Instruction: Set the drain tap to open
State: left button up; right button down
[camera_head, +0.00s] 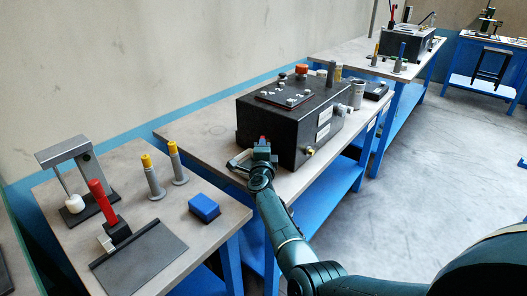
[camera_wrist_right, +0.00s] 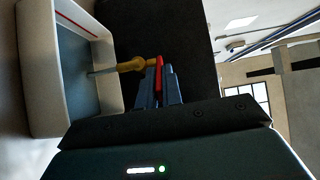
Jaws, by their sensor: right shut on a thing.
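The drain tap is a small brass-yellow fitting (camera_wrist_right: 132,65) with a red lever (camera_wrist_right: 159,72), against the dark box. In the head view the red lever (camera_head: 262,139) shows at the box's left end. My right gripper (camera_wrist_right: 159,88) is shut on the red lever, one finger on each side; in the head view the gripper (camera_head: 262,150) covers most of the tap. A thin grey line runs from the tap to a white-rimmed tray (camera_wrist_right: 48,118); I cannot tell if it is liquid or a spout. My left gripper is not in view.
The dark box (camera_head: 272,128) stands on the middle bench (camera_head: 205,133), with knobs and a plate on top. The near bench holds a red-handled tool (camera_head: 98,192), a blue block (camera_head: 204,207) and two yellow-topped posts (camera_head: 150,170). Grey floor (camera_head: 440,170) is clear at right.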

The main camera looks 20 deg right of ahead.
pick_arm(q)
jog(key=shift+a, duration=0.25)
pick_arm(e)
jog(key=shift+w+a+f+m+g+h, duration=0.15)
jog(key=shift+a+m+g+h, duration=0.1)
jog(key=shift+m+g+h, duration=0.35)
pick_arm(q)
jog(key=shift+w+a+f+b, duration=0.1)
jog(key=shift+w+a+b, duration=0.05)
jog(key=shift+b, duration=0.25)
pick_arm(e)
jog(key=shift+a+h, duration=0.1)
jog(key=shift+h, duration=0.4)
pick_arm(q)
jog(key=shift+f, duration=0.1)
pick_arm(e)
jog(key=c, duration=1.6)
grip_release()
jog(key=shift+o, duration=0.2)
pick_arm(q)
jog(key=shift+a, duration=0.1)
pick_arm(e)
jog(key=shift+a, duration=0.1)
